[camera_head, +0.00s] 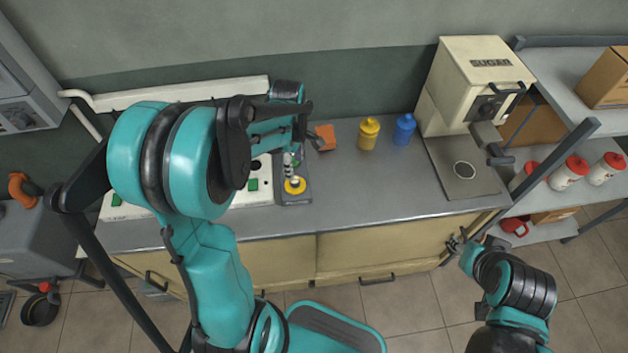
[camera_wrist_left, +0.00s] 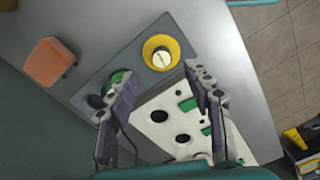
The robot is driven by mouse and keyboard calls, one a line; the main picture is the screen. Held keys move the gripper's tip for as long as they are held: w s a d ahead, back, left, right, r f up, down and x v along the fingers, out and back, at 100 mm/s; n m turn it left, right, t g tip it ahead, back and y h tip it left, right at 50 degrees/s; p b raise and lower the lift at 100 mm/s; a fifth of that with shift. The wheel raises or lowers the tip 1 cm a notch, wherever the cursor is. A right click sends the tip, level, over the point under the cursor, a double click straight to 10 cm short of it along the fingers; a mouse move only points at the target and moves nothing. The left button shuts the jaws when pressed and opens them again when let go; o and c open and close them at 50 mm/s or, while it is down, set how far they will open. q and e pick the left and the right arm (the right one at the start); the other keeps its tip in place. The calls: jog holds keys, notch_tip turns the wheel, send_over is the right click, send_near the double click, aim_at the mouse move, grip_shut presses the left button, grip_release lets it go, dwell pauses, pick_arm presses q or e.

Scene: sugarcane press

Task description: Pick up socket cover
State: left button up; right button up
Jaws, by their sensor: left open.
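A small orange block (camera_head: 325,137), which may be the socket cover, lies on the grey counter just beyond my left gripper (camera_head: 303,132). The orange block also shows at the upper left of the left wrist view (camera_wrist_left: 48,62), outside the fingers. My left gripper (camera_wrist_left: 163,88) is open and empty above a control panel (camera_wrist_left: 150,118) with dark round holes and green parts. A yellow ring with a pale knob (camera_wrist_left: 161,53) sits at one end of a grey plate beside it. My right gripper (camera_head: 457,241) is by the counter's front right corner; its opening is too small to judge.
A yellow bottle (camera_head: 368,133) and a blue bottle (camera_head: 404,129) stand to the right of the orange block. A cream sugar machine (camera_head: 478,75) stands at the counter's right end. The counter's middle (camera_head: 375,190) is clear. Shelves (camera_head: 570,125) with red-capped jars are at the right.

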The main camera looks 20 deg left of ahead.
aim_at(296, 180)
pick_arm(q)
notch_tip(296, 180, down, 2)
jog(key=shift+s+f+b, duration=0.1)
jog(key=shift+b, duration=0.3)
notch_tip(296, 180, down, 6)
jog(key=shift+d+r+b, duration=0.1)
jog(key=shift+r+b, duration=0.1)
jog(key=shift+b, duration=1.05)
jog(key=shift+r, duration=0.1)
grip_shut()
